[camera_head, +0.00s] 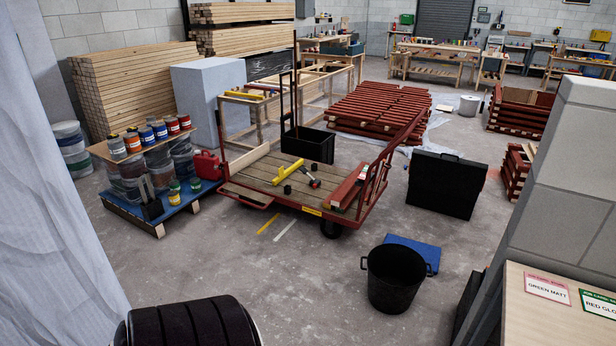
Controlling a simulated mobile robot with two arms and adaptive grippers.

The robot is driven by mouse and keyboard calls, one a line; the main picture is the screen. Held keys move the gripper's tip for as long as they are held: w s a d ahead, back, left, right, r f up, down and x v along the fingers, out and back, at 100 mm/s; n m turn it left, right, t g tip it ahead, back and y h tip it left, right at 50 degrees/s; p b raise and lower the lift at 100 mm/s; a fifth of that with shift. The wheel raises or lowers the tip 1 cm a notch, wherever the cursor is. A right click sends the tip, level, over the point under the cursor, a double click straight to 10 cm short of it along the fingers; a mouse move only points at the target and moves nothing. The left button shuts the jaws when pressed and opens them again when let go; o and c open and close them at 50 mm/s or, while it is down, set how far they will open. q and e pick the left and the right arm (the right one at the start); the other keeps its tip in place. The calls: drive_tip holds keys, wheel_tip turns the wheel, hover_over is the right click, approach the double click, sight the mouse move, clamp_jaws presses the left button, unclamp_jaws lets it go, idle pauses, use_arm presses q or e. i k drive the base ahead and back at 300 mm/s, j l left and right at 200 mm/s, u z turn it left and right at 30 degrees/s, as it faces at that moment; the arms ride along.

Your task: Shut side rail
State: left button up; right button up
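A flat cart with a plank deck (270,176) and a red frame stands mid-floor. A red side rail (381,167) rises at the cart's right end and appears to slant outward, its upper end reaching up and right. I cannot tell whether it is latched. A red flap with a wooden top (246,194) sticks out at the cart's front left corner. On the deck lie a yellow tool (287,172), small dark items, a red beam (348,188) near the right end and a pale board (248,159) at the left. Neither of my grippers is in view.
A black case (446,184) stands right of the cart. A black bucket (391,279) and a blue mat (412,252) are in front right. A blue pallet (160,207) with paint tins is at left. A dark ribbed object (190,324) fills the bottom left. Floor before the cart is clear.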

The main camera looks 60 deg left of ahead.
sight(264, 199)
drive_tip(key=u, duration=2)
drive_tip(key=i+l, duration=0.05)
